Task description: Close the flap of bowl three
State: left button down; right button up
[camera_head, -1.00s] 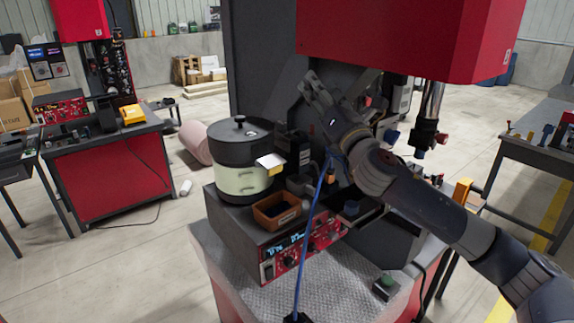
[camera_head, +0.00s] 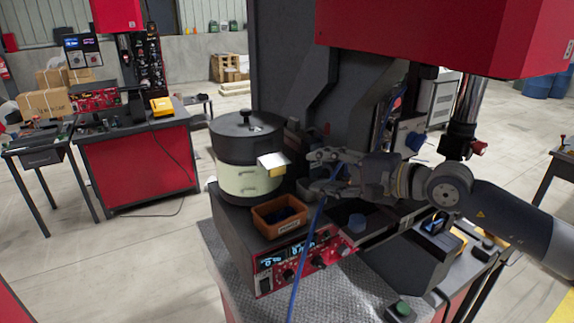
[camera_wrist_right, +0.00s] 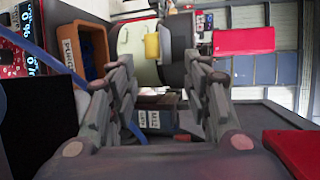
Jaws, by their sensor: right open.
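The bowl feeder (camera_head: 240,181) is a round drum with a black lid and a cream lower wall. A pale metal flap (camera_head: 273,160) with a yellow block under it sticks out from its right side. I see no number on the bowl. My right gripper (camera_head: 314,170) points left towards the flap, a short gap away, open and empty. In the right wrist view the cream bowl wall (camera_wrist_right: 130,40) and yellow block (camera_wrist_right: 151,46) show ahead, beyond the open fingers (camera_wrist_right: 161,70). My left gripper is not in view.
An orange-brown bin (camera_head: 279,216) with dark contents stands in front of the bowl, on the red control box (camera_head: 300,262). A blue cable (camera_head: 303,250) hangs in front of the gripper. A dark machine frame (camera_head: 285,70) rises behind the bowl.

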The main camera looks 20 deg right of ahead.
aim_at(280, 163)
jog(key=p+x, duration=0.2)
jog(key=x, duration=0.1)
jog(key=p+x, duration=0.2)
jog(key=x, duration=0.1)
jog(key=p+x, duration=0.2)
jog(key=x, duration=0.1)
jog(key=shift+w+a+r, duration=0.2)
jog(key=shift+a, duration=0.1)
jog(key=shift+w, duration=0.15)
jog(key=shift+a, duration=0.1)
